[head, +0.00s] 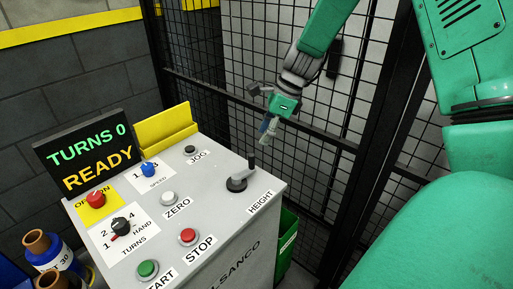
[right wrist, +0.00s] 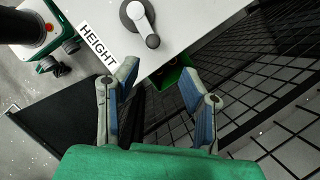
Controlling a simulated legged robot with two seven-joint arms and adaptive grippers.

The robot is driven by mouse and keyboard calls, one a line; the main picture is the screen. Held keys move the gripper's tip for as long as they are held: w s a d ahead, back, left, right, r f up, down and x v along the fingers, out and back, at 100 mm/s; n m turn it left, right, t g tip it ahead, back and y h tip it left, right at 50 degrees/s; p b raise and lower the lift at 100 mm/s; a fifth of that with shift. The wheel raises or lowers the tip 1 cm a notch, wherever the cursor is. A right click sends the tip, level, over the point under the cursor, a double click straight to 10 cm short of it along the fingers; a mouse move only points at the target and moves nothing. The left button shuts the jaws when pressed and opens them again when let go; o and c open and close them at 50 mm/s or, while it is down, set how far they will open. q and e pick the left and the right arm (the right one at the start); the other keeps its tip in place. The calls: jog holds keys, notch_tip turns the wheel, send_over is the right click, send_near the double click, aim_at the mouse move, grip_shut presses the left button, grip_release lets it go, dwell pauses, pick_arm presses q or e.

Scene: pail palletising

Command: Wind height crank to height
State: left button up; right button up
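In the right wrist view the crank (right wrist: 139,17) is at the top, beyond my fingertips. My right gripper (head: 269,126) is above and to the right of the crank, apart from it. In the right wrist view my right gripper (right wrist: 159,80) is open, with nothing between its fingers. My left gripper is not in view.
A display (head: 90,154) reads TURNS 0 READY. The panel also carries knobs and buttons, including a red STOP button (head: 188,236) and a green START button (head: 148,269). A black mesh fence (head: 300,170) stands close behind my right gripper. A green bin (head: 287,240) is beside the panel.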

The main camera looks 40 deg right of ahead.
aim_at(252, 154)
jog(key=r, duration=0.2)
jog(key=shift+s+a+r, duration=0.25)
jog(key=shift+a+r, duration=0.05)
jog(key=shift+d, duration=0.1)
jog(key=shift+m, duration=0.7)
jog(key=p+x, duration=0.1)
jog(key=x, duration=0.4)
jog(key=p+x, duration=0.2)
jog(key=x, duration=0.2)
jog(key=shift+s+f, duration=0.1)
jog(key=shift+f, duration=0.65)
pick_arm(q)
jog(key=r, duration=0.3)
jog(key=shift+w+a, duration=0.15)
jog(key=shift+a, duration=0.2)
pick_arm(e)
jog(key=shift+a+r+h, duration=0.1)
jog(key=shift+a+h, duration=0.2)
jog(key=shift+a, duration=0.1)
